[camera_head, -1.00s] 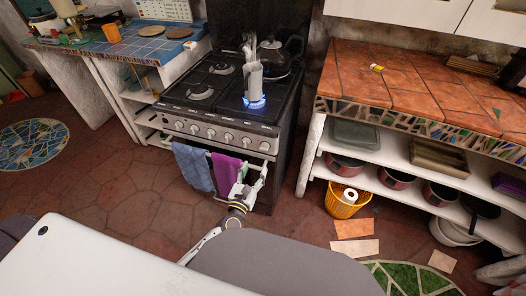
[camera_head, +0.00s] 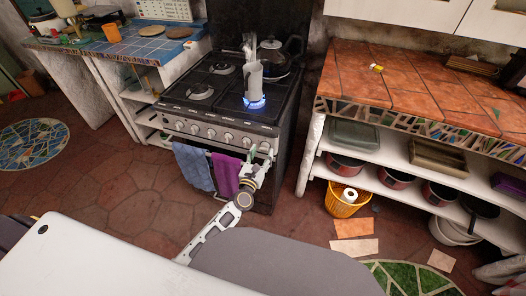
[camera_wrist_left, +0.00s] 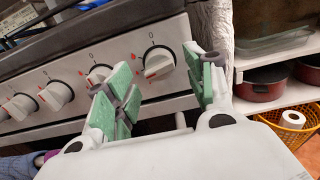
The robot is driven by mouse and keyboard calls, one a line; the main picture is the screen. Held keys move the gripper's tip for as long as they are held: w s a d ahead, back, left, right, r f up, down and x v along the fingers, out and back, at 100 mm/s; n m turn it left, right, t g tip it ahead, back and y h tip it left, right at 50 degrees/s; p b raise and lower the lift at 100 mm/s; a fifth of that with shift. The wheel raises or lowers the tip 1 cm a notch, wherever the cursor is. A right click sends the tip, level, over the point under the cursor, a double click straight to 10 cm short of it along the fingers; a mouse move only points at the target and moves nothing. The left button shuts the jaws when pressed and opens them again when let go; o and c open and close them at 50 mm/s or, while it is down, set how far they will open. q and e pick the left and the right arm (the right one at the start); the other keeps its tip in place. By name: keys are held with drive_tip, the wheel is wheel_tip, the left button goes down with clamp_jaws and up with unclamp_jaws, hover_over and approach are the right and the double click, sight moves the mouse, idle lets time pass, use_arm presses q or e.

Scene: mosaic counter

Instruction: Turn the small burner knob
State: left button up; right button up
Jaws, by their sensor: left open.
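The black stove (camera_head: 225,108) has a row of white knobs along its front panel. The rightmost knob (camera_wrist_left: 157,62) shows in the left wrist view, with its grip bar tilted and a 0 mark above it. My left gripper (camera_head: 259,157) is in front of the right end of the panel. In the wrist view the green-padded fingers of this gripper (camera_wrist_left: 160,72) are spread wide, one on each side of that knob, with nothing held. I cannot tell whether they touch it. My right gripper is not in view.
A blue flame (camera_head: 254,103) burns under a tall grey vessel (camera_head: 253,83) on the front right burner. A dark kettle (camera_head: 278,55) stands behind. Blue (camera_head: 194,166) and purple (camera_head: 226,174) towels hang below the panel. A tiled counter (camera_head: 410,85) stands to the right.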

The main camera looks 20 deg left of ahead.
use_arm(q)
drive_tip(key=shift+w, duration=1)
drive_tip(key=c, duration=1)
